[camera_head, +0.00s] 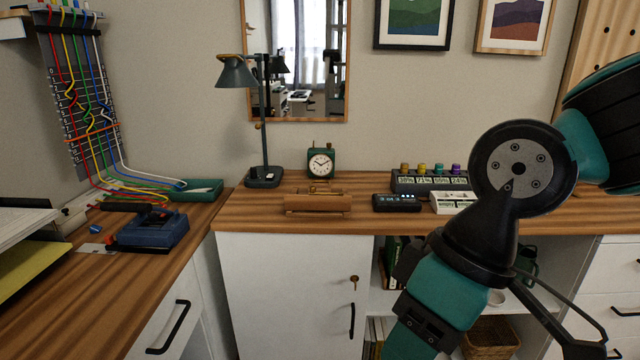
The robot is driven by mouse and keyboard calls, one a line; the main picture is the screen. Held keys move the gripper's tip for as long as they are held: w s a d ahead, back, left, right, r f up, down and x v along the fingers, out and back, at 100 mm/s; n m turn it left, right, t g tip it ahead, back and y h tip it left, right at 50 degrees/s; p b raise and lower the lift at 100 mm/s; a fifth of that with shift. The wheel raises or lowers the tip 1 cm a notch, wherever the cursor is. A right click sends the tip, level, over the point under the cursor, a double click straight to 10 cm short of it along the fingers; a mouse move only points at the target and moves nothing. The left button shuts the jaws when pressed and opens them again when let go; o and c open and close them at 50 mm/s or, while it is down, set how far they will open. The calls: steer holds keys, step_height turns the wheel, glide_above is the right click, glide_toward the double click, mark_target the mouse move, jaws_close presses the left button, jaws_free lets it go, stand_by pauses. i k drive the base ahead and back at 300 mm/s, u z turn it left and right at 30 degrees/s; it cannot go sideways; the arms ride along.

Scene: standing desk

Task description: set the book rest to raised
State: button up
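A low brown wooden piece (318,203) with a small brass-coloured part on top lies near the front edge of the back desk. It looks like the book rest, lying low and folded, but its details are too small to be sure. Nothing touches it. My arm fills the right side of the view, well to the right of this piece, and runs down out of the bottom of the picture. My gripper's fingers do not show.
A desk lamp (263,178) and a green clock (321,162) stand behind the wooden piece. A dark digital device (396,203) and a knobbed display box (430,182) sit to its right. A blue device (152,229) is on the left desk. A keyed white cabinet (290,290) is below.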

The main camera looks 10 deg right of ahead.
mark_target(314, 202)
steer(key=z, duration=0.3)
steer(key=i, duration=1.35)
steer(key=u, duration=0.4)
